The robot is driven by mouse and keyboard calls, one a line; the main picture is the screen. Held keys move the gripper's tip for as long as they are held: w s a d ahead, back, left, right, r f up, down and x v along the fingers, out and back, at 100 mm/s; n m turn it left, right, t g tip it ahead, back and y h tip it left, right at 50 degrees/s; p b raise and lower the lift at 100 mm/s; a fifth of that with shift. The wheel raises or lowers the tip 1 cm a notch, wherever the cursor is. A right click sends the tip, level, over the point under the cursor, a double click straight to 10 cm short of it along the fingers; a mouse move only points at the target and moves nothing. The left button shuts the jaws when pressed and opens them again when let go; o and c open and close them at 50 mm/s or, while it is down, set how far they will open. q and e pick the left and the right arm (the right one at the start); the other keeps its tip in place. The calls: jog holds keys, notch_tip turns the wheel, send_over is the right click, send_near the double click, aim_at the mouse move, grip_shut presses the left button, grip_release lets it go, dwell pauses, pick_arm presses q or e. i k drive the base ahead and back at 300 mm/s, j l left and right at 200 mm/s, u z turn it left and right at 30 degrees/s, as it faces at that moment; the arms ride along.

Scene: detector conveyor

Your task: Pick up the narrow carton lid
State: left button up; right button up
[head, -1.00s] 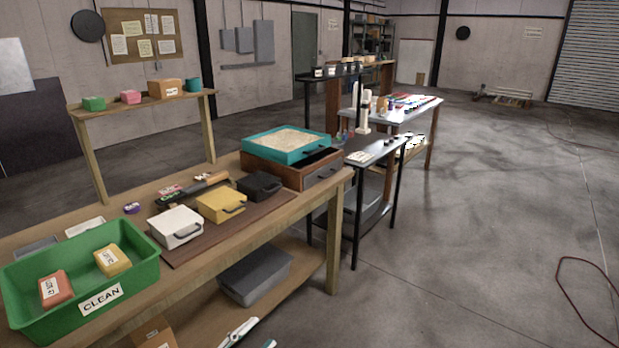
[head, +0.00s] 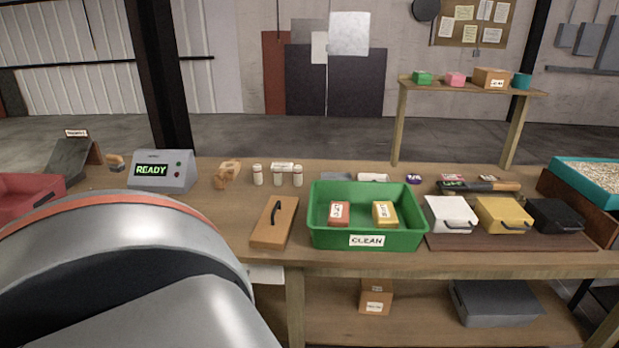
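A narrow tan-brown lid (head: 266,233) with a black bar handle on top lies on the wooden bench, just left of the green CLEAN tray. I take it to be the narrow carton lid. It lies at a slight slant, close to the bench's front edge, apart from the tray. Whether a carton is under it I cannot tell. Neither of my grippers shows in the head view.
The green tray (head: 366,228) holds a red and a yellow block. White, yellow and black boxes stand to its right. A READY display unit (head: 162,171) and small bottles (head: 278,178) stand behind and left. The lower left is blocked from view.

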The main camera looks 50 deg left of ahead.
aim_at(272, 231)
jog(key=u, duration=2)
jog(key=i+l, duration=0.1)
jog(key=l, duration=0.25)
jog(key=l+z, duration=0.1)
jog(key=l, duration=0.25)
jog(key=i, duration=0.05)
